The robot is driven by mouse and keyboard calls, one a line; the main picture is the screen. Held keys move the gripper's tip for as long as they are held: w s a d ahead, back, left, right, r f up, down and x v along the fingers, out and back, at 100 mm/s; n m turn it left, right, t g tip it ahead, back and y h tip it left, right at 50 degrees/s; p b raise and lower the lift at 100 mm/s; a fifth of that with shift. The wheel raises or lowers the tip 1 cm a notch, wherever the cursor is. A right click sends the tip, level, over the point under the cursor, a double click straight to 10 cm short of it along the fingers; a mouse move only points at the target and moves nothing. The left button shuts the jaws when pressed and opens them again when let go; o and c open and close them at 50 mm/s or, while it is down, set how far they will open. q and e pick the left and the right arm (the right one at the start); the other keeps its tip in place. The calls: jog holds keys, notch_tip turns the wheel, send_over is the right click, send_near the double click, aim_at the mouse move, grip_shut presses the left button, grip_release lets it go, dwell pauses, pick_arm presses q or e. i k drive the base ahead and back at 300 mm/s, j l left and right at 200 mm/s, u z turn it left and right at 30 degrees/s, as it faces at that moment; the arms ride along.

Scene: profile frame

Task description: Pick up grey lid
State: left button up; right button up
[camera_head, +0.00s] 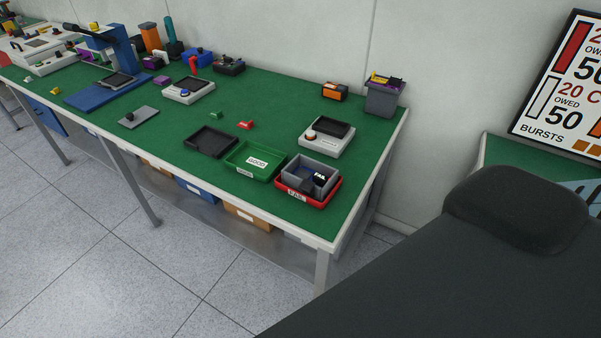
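A flat grey plate with a small black knob on top, which looks like the grey lid (140,116), lies on the green table top (235,93) left of the middle. It lies flat, with nothing on it but the knob. An open grey box (322,168) sits in a red tray (326,198) near the table's front right, with dark items in it. Neither of my grippers is in view.
Right of the lid are a black tray (211,142) and a green tray (270,172). A blue press (122,50) on a blue base (108,94) stands to the left. A large dark shape fills the lower right. The table around the lid is mostly clear.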

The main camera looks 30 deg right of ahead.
aim_at(130, 120)
jog(key=i+j+z, duration=0.35)
jog(key=i+j, duration=1.7)
